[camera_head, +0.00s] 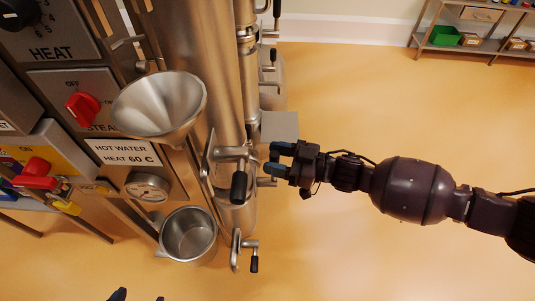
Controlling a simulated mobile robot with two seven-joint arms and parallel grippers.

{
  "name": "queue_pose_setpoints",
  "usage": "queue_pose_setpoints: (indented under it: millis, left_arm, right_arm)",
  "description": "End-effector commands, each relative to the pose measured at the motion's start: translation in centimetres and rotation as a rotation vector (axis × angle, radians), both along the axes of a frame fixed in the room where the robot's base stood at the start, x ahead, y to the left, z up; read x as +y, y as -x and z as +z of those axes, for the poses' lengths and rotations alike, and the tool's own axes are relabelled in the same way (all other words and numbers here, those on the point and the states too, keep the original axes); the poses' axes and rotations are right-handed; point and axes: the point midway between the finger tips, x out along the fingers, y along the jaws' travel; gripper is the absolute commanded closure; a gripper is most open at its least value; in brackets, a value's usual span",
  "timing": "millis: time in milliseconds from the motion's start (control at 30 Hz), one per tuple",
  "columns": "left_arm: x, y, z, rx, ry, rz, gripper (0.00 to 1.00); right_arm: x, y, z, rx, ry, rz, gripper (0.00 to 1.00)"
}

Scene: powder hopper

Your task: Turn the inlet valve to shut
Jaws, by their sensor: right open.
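Several valves with black-gripped lever handles sit on the steel pipework; I cannot tell which is the inlet valve. The nearest valve handle (238,187) hangs down at the middle of the pipe. A lower valve handle (254,264) also points down, and a smaller upper valve handle (272,56) sits further back. My right gripper (273,159) comes in from the right with blue fingertips. It is open and empty, just right of the middle valve, apart from its black handle.
A steel funnel (160,105) and a steel cup (188,235) stand left of the pipes. The panel has a red knob (83,107) and a red switch (37,171). A shelf (486,46) with a green bin stands far right. The floor at right is clear.

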Motion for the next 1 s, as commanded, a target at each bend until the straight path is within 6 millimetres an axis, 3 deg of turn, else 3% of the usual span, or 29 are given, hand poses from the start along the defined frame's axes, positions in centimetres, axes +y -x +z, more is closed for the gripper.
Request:
queue_pose_setpoints:
  millis: [200,567,867,1000]
  left_arm:
    - [-0.1,-0.2,-0.2,-0.002,-0.006,-0.008,0.22]
    - [-0.2,-0.7,0.2,-0.016,-0.005,-0.012,0.22]
    - [-0.2,-0.6,0.1,-0.013,-0.005,-0.011,0.22]
    - [-0.1,-0.2,-0.2,-0.004,-0.006,-0.01,0.22]
  right_arm:
    - [1.8,-0.4,-0.1,0.001,0.0,-0.001,0.5]
    - [2.1,-0.5,0.0,-0.001,0.0,-0.001,0.51]
    - [2.0,-0.5,0.0,0.0,0.0,-0.001,0.97]
    - [2.0,-0.5,0.0,0.0,0.0,-0.001,1.0]
